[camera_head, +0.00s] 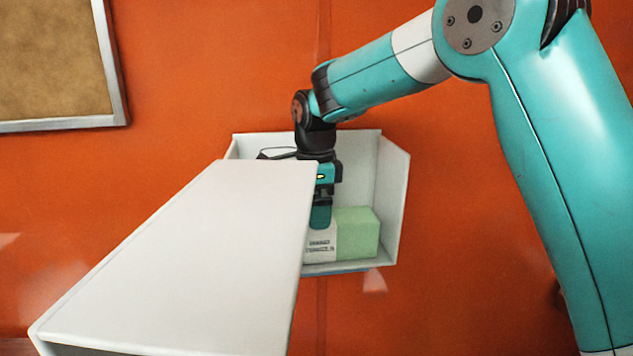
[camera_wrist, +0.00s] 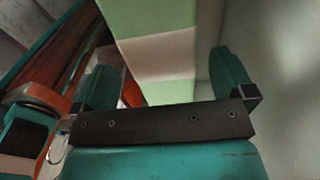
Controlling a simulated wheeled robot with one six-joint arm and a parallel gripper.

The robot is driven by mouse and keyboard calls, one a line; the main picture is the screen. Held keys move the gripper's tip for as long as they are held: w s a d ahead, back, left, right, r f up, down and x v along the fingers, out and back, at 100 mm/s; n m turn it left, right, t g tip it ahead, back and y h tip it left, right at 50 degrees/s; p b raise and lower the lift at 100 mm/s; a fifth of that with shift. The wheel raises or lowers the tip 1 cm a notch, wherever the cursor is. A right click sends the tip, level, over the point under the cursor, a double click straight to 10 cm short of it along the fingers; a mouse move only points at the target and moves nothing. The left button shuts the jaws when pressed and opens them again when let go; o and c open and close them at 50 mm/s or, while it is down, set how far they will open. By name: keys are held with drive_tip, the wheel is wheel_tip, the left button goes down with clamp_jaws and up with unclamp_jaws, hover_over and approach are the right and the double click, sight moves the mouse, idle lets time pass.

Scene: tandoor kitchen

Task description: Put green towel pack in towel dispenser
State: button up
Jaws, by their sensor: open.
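The green towel pack (camera_head: 357,234) with a white printed band sits inside the white towel dispenser (camera_head: 391,205) on the orange wall, low in its open box. The dispenser's white door (camera_head: 190,250) is swung open toward the camera and hides the left part of the pack. My gripper (camera_head: 321,215) reaches down into the box at the pack, beside the door edge. In the wrist view the two fingers of my gripper (camera_wrist: 165,85) are apart, with the green and white pack (camera_wrist: 155,50) showing between and beyond them. Whether the fingers touch the pack is unclear.
A cork board (camera_head: 55,55) with a metal frame hangs at the upper left of the wall. The open door fills the lower left and stands close to my gripper. The wall to the right of the dispenser is bare.

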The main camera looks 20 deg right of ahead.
wheel_tip(320, 180, up, 8)
drive_tip(key=b, duration=0.1)
drive_tip(key=shift+r, duration=0.2)
